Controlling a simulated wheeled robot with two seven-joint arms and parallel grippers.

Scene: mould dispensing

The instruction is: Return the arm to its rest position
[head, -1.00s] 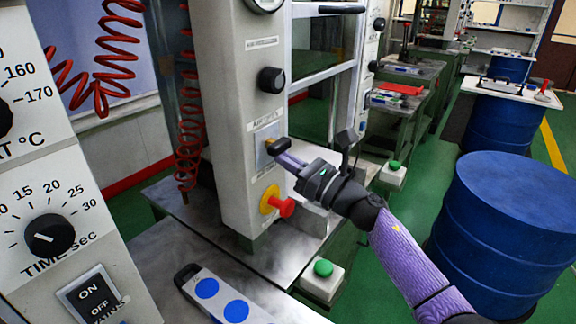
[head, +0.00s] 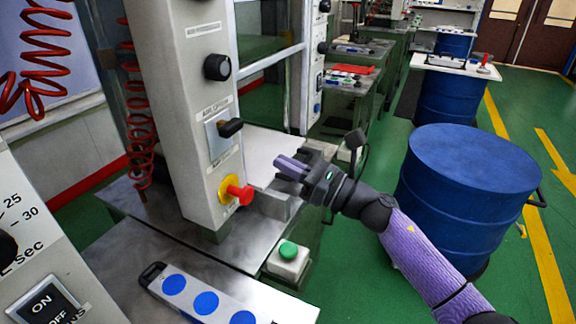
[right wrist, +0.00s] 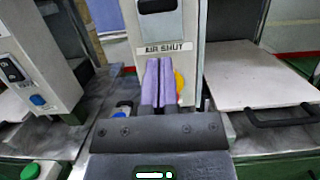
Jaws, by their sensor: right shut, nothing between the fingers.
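My right gripper (head: 290,167) is shut and empty. In the head view it is in the air to the right of the grey control column (head: 186,110), apart from it. Its purple fingers lie together in the right wrist view (right wrist: 158,82), pointing at the column with the "AIR SHUT" label (right wrist: 167,48). A black switch lever (head: 230,128) on a metal plate is on the column, with a red knob on a yellow base (head: 238,193) below it. My left gripper is not in view.
A blue barrel (head: 470,200) stands at the right, close to my right arm. A green button box (head: 289,259) is at the bench edge. A plate with blue discs (head: 205,298) lies in front. Green floor is free behind the barrel.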

